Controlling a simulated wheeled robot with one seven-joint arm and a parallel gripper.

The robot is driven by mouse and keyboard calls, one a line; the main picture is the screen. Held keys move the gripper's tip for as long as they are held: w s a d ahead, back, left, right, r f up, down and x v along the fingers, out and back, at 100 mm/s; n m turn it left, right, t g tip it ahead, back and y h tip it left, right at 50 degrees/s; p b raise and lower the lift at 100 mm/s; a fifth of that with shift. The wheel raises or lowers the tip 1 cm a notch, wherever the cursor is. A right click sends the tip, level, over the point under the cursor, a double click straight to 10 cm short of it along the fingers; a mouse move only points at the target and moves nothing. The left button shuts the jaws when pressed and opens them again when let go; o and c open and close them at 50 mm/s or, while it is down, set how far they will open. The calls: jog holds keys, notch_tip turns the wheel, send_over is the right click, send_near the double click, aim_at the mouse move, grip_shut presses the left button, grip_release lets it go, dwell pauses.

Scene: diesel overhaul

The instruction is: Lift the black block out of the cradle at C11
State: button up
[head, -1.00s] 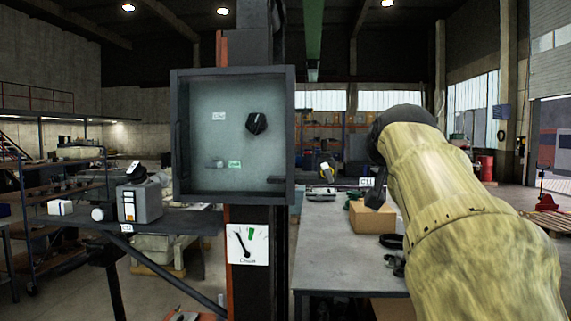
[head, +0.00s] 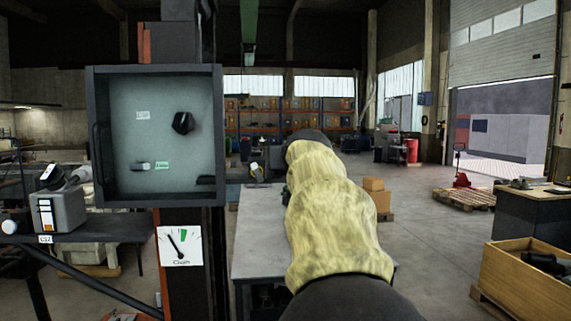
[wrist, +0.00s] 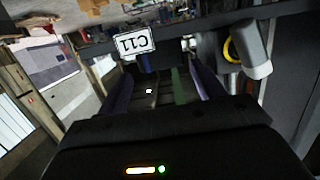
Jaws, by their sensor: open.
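The C11 label (wrist: 137,41) shows upside down in the wrist view, on a dark edge beyond my fingertips. I cannot make out the black block or its cradle in either current view. My gripper (wrist: 162,84) is open, with its two purplish fingers spread apart and nothing seen held between them. It is apart from the label. In the head view my yellow-sleeved arm reaches over the grey bench (head: 258,225) and hides my gripper and the C11 spot.
A grey part with a yellow ring (wrist: 250,48) stands right of the label in the wrist view. In the head view, an open-fronted panel box (head: 155,135) on a post stands left of the bench. A wooden crate (head: 520,290) is at right. Open floor lies between.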

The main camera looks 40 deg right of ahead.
jog(key=p+x, duration=0.1)
jog(key=x, duration=0.3)
jog(key=shift+w+f+p, duration=0.1)
jog(key=shift+w+p, duration=0.1)
jog(key=shift+p, duration=0.2)
jog(key=shift+s+a, duration=0.1)
jog(key=c, duration=0.8)
jog(key=shift+r+p, duration=0.4)
jog(key=shift+r, duration=4.65)
